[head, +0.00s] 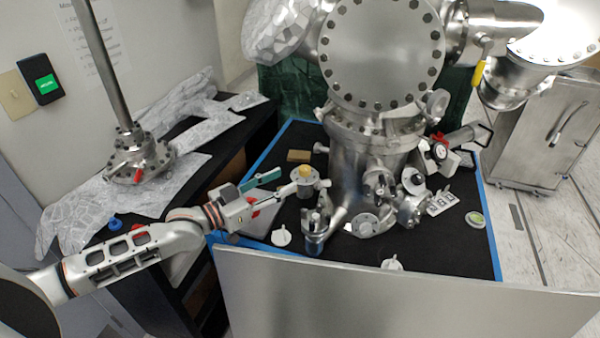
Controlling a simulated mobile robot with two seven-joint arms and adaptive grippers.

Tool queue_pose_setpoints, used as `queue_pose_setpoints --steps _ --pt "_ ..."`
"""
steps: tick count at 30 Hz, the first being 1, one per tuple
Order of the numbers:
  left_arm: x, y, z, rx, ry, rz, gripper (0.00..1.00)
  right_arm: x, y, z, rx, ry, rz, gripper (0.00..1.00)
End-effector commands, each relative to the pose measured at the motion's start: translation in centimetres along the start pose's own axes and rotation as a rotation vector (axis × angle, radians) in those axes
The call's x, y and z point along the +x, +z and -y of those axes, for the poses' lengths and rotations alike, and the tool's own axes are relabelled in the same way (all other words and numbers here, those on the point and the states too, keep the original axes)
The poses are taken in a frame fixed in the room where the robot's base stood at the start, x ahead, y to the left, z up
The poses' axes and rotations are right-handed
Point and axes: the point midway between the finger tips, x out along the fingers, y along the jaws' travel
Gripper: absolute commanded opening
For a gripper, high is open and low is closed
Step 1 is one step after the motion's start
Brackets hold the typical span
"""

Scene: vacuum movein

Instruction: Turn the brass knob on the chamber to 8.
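The metal chamber (365,165) stands upright on the black table top, with several flanged ports around its base. The brass-yellow knob (305,171) sits on top of a small metal fitting (307,188) left of the chamber. Any numbers on it are too small to read. My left gripper (294,187) reaches in from the left, with its fingertips at the left side of the knob's fitting. I cannot tell whether they touch it, or whether the fingers are open or closed around anything. My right gripper does not show.
A teal bar (261,179) and a tan block (299,156) are near the gripper. White knob-like parts (282,236) lie on the black top (455,238). A metal panel (400,295) spans the front. A foil-covered side bench (130,205) stands left.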

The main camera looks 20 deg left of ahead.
Motion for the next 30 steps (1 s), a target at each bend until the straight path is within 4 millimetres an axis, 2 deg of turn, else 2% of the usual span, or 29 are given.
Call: queue_pose_setpoints --steps 6,12,23,27,28,30 --pt "3.5 -0.2 0.0 0.0 0.001 -0.002 0.4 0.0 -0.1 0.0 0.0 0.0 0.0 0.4" --pt "5.5 -0.1 0.0 0.0 0.0 -0.002 0.4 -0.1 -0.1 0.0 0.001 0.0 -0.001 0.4" --pt "6.0 0.0 0.0 0.001 0.001 0.0 0.4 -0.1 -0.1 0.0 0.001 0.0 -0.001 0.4" --pt "6.0 0.0 0.0 0.0 0.001 0.0 0.06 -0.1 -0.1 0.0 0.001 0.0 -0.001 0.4" --pt "6.0 0.0 0.0 0.0 0.001 0.0 0.01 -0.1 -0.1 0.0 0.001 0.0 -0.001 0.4" --pt "6.0 0.0 0.0 0.0 0.001 0.0 0.01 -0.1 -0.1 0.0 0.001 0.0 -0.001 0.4"
